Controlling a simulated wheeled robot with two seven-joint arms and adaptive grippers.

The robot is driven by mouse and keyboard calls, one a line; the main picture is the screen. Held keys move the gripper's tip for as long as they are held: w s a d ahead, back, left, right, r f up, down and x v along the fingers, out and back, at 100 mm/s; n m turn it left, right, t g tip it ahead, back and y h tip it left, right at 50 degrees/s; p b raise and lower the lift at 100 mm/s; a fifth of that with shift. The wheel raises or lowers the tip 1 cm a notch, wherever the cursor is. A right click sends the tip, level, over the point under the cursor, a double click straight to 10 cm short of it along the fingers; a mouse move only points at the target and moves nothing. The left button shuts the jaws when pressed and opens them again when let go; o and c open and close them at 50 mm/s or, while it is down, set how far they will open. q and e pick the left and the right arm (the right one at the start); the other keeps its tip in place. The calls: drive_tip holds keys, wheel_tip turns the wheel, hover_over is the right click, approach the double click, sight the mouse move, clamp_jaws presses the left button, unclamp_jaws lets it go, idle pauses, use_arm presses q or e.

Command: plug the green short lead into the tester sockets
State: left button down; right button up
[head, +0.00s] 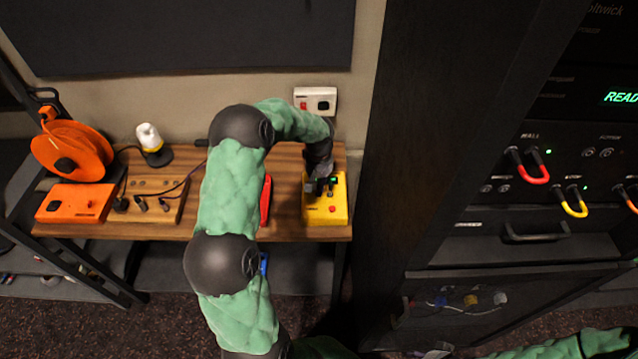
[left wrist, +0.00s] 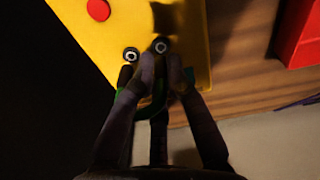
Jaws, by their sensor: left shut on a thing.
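The yellow tester (head: 326,212) sits at the right end of the wooden shelf, with a red button and a small display. In the left wrist view the tester (left wrist: 185,15) shows two round sockets, a left one (left wrist: 131,55) and a right one (left wrist: 160,46). My left gripper (left wrist: 161,66) is shut on the green short lead (left wrist: 152,110), whose bend shows behind the fingers. One dark plug end lies close to the left socket; the fingers hide the other. I cannot tell whether either plug is seated. In the head view my left gripper (head: 320,184) is over the tester's back half.
A red object (head: 265,200) lies left of the tester. Further left are a wooden block with plugs (head: 155,203), an orange box (head: 75,204), an orange reel (head: 72,152) and a lamp (head: 151,140). A tall dark rack (head: 430,130) stands close on the right.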

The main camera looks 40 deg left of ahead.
use_arm(q)
drive_tip(key=shift+f+b, duration=0.4)
drive_tip(key=shift+f, duration=0.25)
idle(2.0)
drive_tip(key=shift+f+b, duration=0.6)
drive_tip(key=shift+b, duration=0.15)
drive_tip(key=c, duration=1.2)
unclamp_jaws()
wheel_tip(320, 180, up, 12)
drive_tip(key=shift+s+d+r, duration=0.1)
